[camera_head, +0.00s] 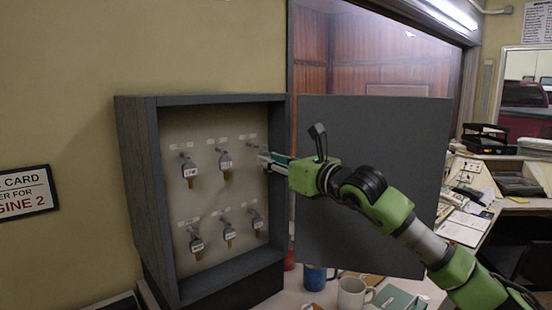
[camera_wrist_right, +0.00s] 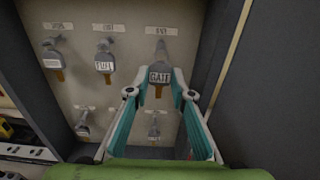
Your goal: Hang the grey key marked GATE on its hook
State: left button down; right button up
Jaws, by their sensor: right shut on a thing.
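The grey key marked GATE (camera_wrist_right: 160,76) is between the fingers of my right gripper (camera_wrist_right: 160,94) in the right wrist view, its label facing the camera. My right gripper (camera_head: 267,160) is shut on it at the upper right of the key cabinet (camera_head: 139,190). The key's head is just below the top right hook (camera_wrist_right: 161,47); I cannot tell whether it touches the hook. In the head view the gripper mostly hides the key. My left gripper is not in view.
Several other keys hang in two rows, among them one at upper left (camera_head: 189,170) and one at top middle (camera_head: 225,163). The dark cabinet door (camera_head: 375,150) stands open on the right, behind my right arm. Mugs (camera_head: 352,292) stand on the desk below.

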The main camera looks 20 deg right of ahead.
jog(key=shift+w, duration=0.1)
jog(key=shift+w+a+b, duration=0.1)
jog(key=shift+w+b, duration=0.1)
jog(key=shift+b, duration=0.2)
jog(key=shift+b, duration=0.45)
dwell(0.5)
jog(key=shift+x, duration=0.75)
dwell(0.4)
jog(key=shift+b+x, duration=0.3)
jog(key=shift+x, duration=0.5)
dwell(0.9)
jog(key=shift+f+b, duration=0.2)
jog(key=shift+b, duration=0.25)
dwell(0.3)
jog(key=o, duration=1.1)
jog(key=shift+c, duration=0.2)
